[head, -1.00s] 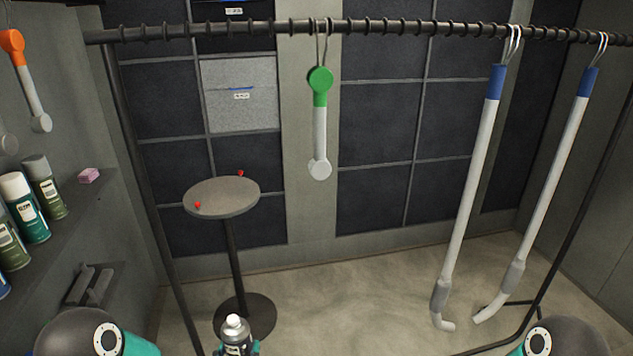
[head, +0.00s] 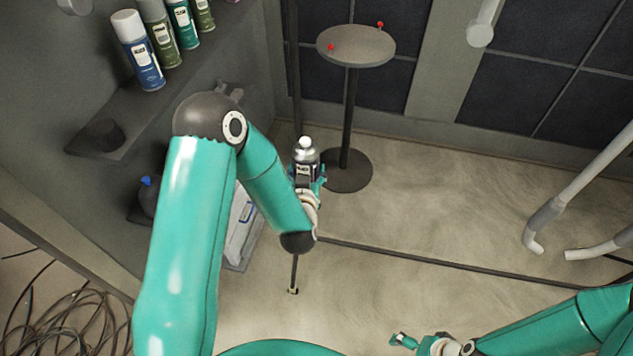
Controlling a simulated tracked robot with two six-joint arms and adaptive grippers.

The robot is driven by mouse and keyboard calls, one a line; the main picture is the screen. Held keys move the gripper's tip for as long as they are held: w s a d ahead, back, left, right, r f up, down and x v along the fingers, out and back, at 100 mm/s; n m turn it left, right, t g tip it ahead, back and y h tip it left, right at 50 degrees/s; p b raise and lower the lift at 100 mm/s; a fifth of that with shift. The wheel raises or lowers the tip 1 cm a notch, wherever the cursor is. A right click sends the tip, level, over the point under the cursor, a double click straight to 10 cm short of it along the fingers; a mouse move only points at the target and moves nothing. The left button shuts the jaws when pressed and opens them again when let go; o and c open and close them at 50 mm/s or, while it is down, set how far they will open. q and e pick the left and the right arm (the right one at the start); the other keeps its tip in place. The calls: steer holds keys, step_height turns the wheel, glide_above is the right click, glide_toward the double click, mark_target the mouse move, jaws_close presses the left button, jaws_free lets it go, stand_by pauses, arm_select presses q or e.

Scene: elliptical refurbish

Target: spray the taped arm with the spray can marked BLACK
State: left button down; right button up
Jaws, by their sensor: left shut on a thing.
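My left gripper (head: 310,181) is shut on a spray can (head: 305,154) with a silver top, a white nozzle and a dark body. It holds the can roughly upright in front of the round stand. The can's label is too small to read. My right gripper (head: 405,341) is low at the bottom right, away from the can; its finger gap is unclear. Two long pale arms hang at the right: one (head: 588,178) shows its grey joint and bent foot, the other (head: 598,252) only its lower end. Their blue-wrapped tops are out of view. A shorter hanging piece (head: 480,34) shows only its white lower end.
A round grey stand (head: 356,45) with two red knobs stands behind the can. Several spray cans, including a blue one (head: 138,50), stand on the left shelf (head: 120,130). A dark rail crosses the floor. Cables (head: 60,310) lie at the lower left.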

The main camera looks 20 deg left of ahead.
arm_select(q)
steer(key=s+d+r+m+h+b, duration=0.1)
steer(key=s+d+r, duration=0.2)
steer(key=d+r, duration=0.6)
steer(key=s+d+r+m+t+h, duration=0.1)
steer(key=s+d+r, duration=0.2)
steer(key=d+r, duration=0.6)
steer(key=s+d+r+m+h+b, duration=0.1)
steer(key=s+d+r, duration=0.3)
steer(key=d+r, duration=0.55)
steer(key=w, duration=0.6)
steer(key=shift+d+f+h, duration=0.25)
steer(key=shift+f+h, duration=0.05)
steer(key=shift+f, duration=0.1)
steer(key=shift+w, duration=0.1)
